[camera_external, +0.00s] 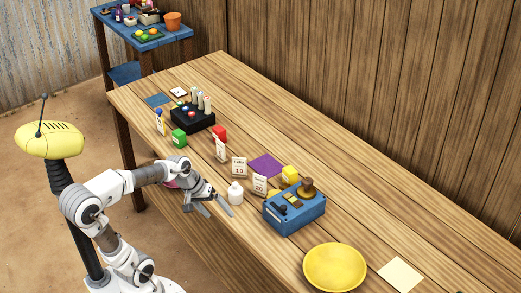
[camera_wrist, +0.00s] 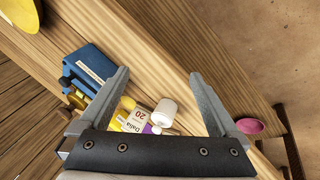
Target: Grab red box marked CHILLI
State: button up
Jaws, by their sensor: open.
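A small red box (camera_external: 219,132) stands on the wooden table in the external view, left of the purple cloth. A white card or packet (camera_external: 221,150) stands in front of it and hides its lower part. Its lettering is too small to read. My gripper (camera_external: 216,208) is open and empty over the table's near edge, in front of the white bottle and well to the near side of the red box. In the wrist view my gripper (camera_wrist: 160,78) has its two fingers wide apart. The red box does not show in the wrist view.
A white bottle (camera_external: 235,193) stands close beyond my gripper, with price cards (camera_external: 239,167), a yellow box (camera_external: 290,174) and a blue scale (camera_external: 295,211) nearby. The table's far side is clear.

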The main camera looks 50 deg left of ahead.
jog(key=w+a+r+n+t+h+p, duration=0.1)
jog(key=w+a+r+n+h+p, duration=0.15)
jog(key=w+a+n, duration=0.45)
jog(key=n+t+y+p, duration=0.5)
jog(key=n+t+p, duration=0.3)
jog(key=n, duration=1.4)
send_near(215, 134)
jog(key=shift+h, duration=0.25)
jog(key=b+x, duration=0.2)
jog(key=x, duration=1)
jog(key=shift+a+b, duration=0.1)
jog(key=shift+b, duration=0.25)
jog(key=c, duration=1.5)
